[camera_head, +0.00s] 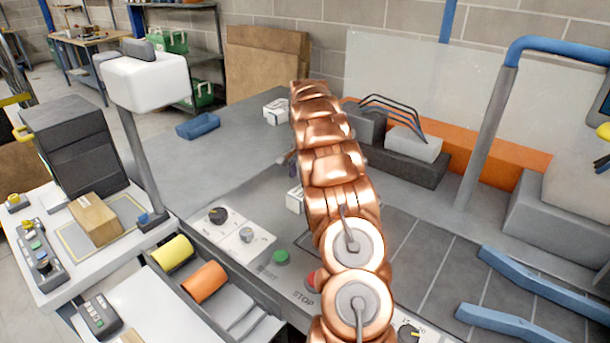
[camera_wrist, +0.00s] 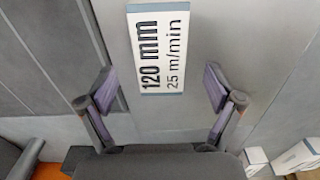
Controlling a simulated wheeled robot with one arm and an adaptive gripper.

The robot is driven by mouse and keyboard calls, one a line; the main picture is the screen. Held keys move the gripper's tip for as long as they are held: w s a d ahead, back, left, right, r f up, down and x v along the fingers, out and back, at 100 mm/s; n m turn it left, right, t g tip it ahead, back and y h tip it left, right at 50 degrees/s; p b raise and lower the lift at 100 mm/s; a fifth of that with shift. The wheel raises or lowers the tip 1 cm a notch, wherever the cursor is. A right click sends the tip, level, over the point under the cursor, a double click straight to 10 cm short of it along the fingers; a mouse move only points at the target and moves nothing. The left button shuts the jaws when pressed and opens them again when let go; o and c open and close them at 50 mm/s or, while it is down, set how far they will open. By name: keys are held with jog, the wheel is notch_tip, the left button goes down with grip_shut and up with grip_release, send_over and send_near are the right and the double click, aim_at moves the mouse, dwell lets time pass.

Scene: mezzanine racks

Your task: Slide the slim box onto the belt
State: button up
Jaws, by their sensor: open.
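A slim white box (camera_wrist: 160,45) with the print "120 mm" and "25 m/min" lies on a grey surface in the wrist view. My gripper (camera_wrist: 160,90) is open, with one purple-padded finger on each side of the box's near end. Gaps show between the box and both fingers, so it is not held. In the head view my arm hides most of the gripper. A white box (camera_head: 295,200) shows partly beside the arm; I cannot tell whether it is the same box. A grey lined surface (camera_head: 400,265), perhaps the belt, lies right of the arm.
Another white box (camera_head: 277,111) and a blue tray (camera_head: 198,126) stand farther back. Blue rails (camera_head: 535,285) lie at right. A control panel (camera_head: 235,235) and a cardboard box (camera_head: 93,219) are at left.

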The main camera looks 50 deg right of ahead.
jog(key=shift+f+p, duration=1)
jog(key=shift+f, duration=2.2)
jog(key=shift+c, duration=0.3)
jog(key=c, duration=1.4)
